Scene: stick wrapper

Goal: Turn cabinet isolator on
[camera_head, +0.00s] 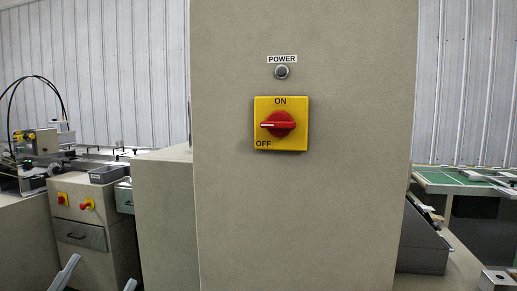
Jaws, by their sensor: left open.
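The cabinet isolator is a red rotary knob (279,124) on a yellow square plate (298,141), fixed to the front of a tall grey-beige cabinet (300,220). The plate reads ON at the top and OFF at the lower left. The knob's handle lies level, its white mark pointing left, on the OFF side. My left gripper (99,277) shows only as two grey fingertips at the bottom left edge. They are spread apart with nothing seen between them, well below and left of the knob. My right gripper does not show.
A round dark POWER indicator (281,72) sits above the isolator. A lower grey cabinet (165,220) adjoins on the left, with a machine (85,195) bearing small red knobs beyond it. A green-topped table (455,180) is at the right. The cabinet front is unobstructed.

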